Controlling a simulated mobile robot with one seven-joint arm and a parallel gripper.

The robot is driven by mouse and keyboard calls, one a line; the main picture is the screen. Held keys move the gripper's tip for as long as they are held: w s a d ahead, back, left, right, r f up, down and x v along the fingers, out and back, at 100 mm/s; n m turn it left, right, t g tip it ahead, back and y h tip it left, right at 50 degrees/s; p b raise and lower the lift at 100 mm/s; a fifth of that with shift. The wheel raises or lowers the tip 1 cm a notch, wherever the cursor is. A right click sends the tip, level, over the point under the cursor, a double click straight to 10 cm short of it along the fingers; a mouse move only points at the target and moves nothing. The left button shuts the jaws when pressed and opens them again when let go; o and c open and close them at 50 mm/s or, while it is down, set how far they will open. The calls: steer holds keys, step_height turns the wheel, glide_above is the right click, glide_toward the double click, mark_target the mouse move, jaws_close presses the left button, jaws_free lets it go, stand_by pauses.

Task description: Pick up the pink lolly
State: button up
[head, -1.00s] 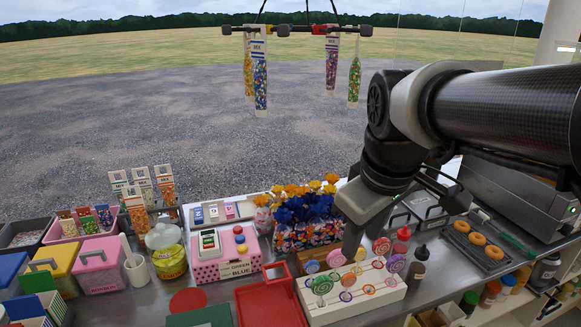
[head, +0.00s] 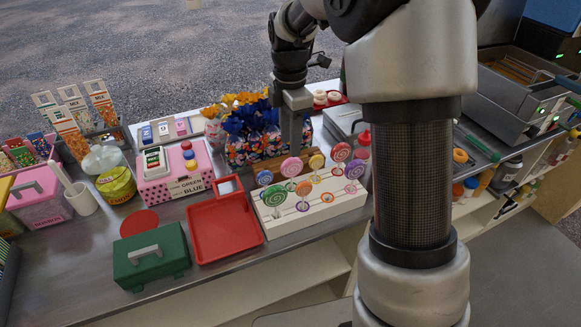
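A white lolly stand (head: 322,211) on the metal counter holds several round swirl lollies upright. One pink lolly (head: 291,167) stands toward the back left of it. Another pink lolly (head: 341,152) stands at the back right, with a purple-pink one (head: 355,169) in front of it. A green lolly (head: 274,195), a yellow one (head: 316,161) and an orange one (head: 304,188) stand among them. My gripper (head: 292,146) points down just behind the back-left pink lolly, in front of the blue flowers. The lollies partly hide its tips, so I cannot tell whether it is open or touching anything.
A red tray (head: 224,232) lies left of the stand, with a green box (head: 151,258) at its front left. A pink box (head: 174,180) and blue and orange flowers (head: 252,130) stand behind. My arm covers the counter right of the stand.

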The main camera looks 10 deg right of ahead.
mark_target(292, 173)
steer(key=f, duration=1.1)
steer(key=shift+w+d+f, duration=0.15)
steer(key=shift+d+f, duration=0.05)
jaws_close()
